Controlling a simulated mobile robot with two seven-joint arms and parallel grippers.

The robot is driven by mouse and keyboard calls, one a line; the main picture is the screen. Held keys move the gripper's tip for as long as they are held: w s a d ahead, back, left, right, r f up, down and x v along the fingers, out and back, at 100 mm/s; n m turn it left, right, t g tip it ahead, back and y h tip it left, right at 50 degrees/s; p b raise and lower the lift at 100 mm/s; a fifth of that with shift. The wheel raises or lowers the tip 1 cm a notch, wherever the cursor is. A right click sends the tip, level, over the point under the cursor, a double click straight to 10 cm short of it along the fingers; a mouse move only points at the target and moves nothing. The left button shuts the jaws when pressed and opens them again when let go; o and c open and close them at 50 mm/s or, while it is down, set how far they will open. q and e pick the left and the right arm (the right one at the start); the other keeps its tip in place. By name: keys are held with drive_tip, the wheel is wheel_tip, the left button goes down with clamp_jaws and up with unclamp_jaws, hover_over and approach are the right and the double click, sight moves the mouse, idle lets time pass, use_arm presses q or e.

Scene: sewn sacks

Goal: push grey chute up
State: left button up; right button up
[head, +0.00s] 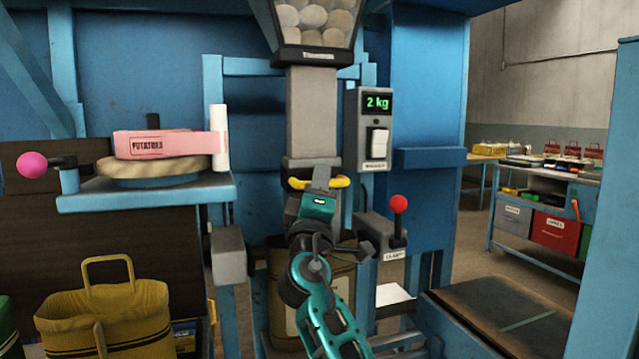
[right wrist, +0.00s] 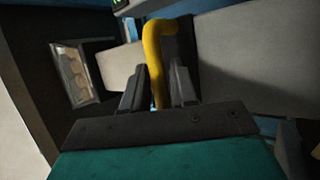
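The grey chute (head: 312,113) hangs upright in the middle of the head view, below a hopper of potatoes. A yellow handle (head: 338,182) crosses its lower part. My right gripper (head: 322,180) is at the handle, in front of the chute. In the right wrist view, the yellow handle (right wrist: 154,70) lies between the two fingers of my right gripper (right wrist: 158,85), which stand close on either side of it. The fingers look closed around the handle. A brown sack (head: 342,280) stands under the chute, partly hidden by my right arm. My left gripper does not show.
A scale display (head: 375,103) reads 2 kg beside the chute. A red-knobbed clamp lever (head: 398,215) stands at right. A shelf (head: 150,193) holds pink potato bags at left, above a yellow bag (head: 110,310). The hopper (head: 314,50) is overhead.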

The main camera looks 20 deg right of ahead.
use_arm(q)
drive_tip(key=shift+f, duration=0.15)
use_arm(e)
clamp_jaws()
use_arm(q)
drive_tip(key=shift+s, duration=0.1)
